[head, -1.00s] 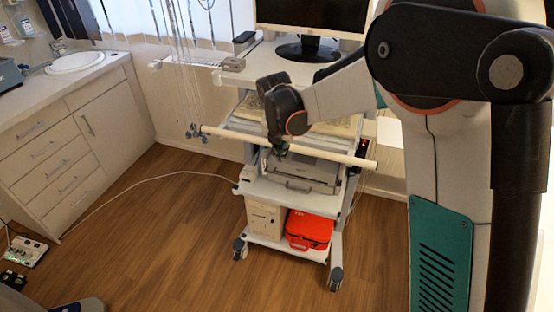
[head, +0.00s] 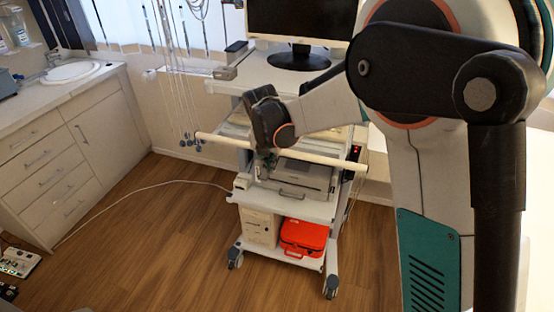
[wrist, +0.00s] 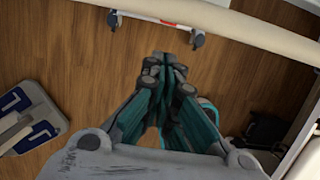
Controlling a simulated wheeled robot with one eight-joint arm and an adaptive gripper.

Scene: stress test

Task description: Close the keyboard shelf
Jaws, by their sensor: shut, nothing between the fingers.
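The keyboard shelf (head: 235,130) is a pale shelf below the monitor top of a wheeled cart. A long cream bar (head: 318,157) runs along its front edge, and the shelf appears to stick out toward me. My gripper (head: 268,160) is shut and empty, pointing down at the middle of the bar and hiding part of the shelf. In the wrist view, my gripper's fingertips (wrist: 165,62) are together over the floor, and the cream bar (wrist: 235,32) crosses the top of the picture. I cannot tell whether the gripper touches the bar.
A monitor (head: 298,25) stands on the cart's top. Lower shelves hold a grey device (head: 300,178) and a red case (head: 304,236). Hanging cords (head: 180,90) are left of the cart. A drawer cabinet (head: 60,170) stands at the left. A white cable crosses the otherwise clear wooden floor between.

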